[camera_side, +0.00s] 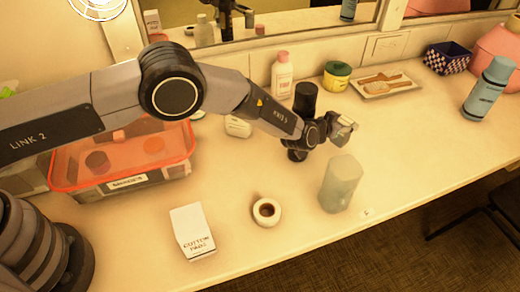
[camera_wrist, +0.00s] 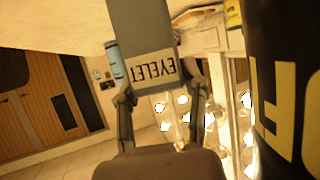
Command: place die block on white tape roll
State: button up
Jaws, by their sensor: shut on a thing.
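The white tape roll (camera_side: 267,211) lies flat on the counter near its front edge, with its dark centre hole facing up. My gripper (camera_side: 335,128) is above the counter, behind and to the right of the roll. It is shut on a grey block with a white label, which I take as the die block (camera_side: 343,122). In the wrist view, the die block (camera_wrist: 143,25) sits between the fingers of my gripper (camera_wrist: 158,92), and its label reads EYELET upside down. The tape roll is not seen in the wrist view.
A frosted greenish container (camera_side: 341,184) stands right of the roll. A cotton pads box (camera_side: 192,232) is at its left. A red-rimmed bin (camera_side: 125,165) stands further left. Bottles, a tub (camera_side: 337,76) and a brush tray (camera_side: 386,85) line the mirror.

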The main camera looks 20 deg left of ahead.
notch_tip(320, 180, up, 30)
jog(key=s+a+r, duration=0.1)
jog(key=a+r, duration=0.1)
jog(key=a, duration=0.3)
jog(key=m+g+h, duration=0.7)
jog(key=m+h, duration=0.1)
jog(key=m, duration=0.1)
send_over(267, 210)
notch_tip(267, 210, down, 33)
jog(key=shift+r, duration=0.2)
jog(key=shift+f, duration=0.15)
jog(key=o, duration=1.2)
jog(key=shift+y, duration=0.3)
